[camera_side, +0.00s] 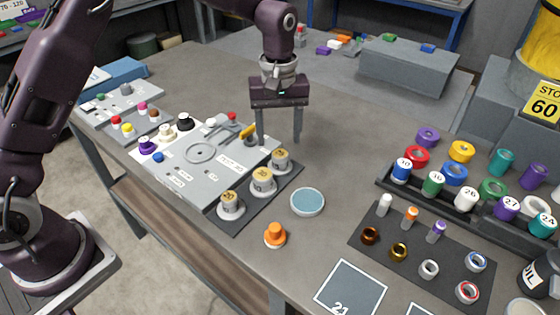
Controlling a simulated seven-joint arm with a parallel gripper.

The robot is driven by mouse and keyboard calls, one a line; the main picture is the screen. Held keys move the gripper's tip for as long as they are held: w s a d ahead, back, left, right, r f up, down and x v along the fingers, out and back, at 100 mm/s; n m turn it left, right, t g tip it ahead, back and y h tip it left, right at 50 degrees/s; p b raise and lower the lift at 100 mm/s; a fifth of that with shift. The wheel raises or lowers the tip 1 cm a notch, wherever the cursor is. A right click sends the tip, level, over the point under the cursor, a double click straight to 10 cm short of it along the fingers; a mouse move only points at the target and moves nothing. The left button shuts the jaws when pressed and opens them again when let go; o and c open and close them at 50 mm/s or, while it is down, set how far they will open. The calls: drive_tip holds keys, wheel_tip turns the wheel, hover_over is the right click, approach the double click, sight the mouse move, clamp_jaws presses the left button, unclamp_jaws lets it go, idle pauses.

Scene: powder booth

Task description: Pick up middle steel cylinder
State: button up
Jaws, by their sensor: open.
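Three short steel cylinders with yellowish labelled tops stand in a slanting row on a dark mat (240,218) at the middle of the table. The middle steel cylinder (263,182) stands upright between the front one (230,206) and the back one (281,161). My gripper (279,140) points down above and behind the row, with its two fingers apart and nothing between them. It is apart from the cylinders, nearest the back one in the picture.
A grey fixture plate (200,150) with coloured knobs lies left of the mat. A blue round dish (307,201) and an orange knob (275,236) are to the right and front. Racks of coloured spools (462,222) fill the right side. Bare table lies behind the dish.

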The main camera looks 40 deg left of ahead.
sight(280, 153)
wheel_tip(280, 153, down, 6)
drive_tip(key=shift+d+f, duration=0.15)
drive_tip(key=shift+f, duration=0.1)
clamp_jaws()
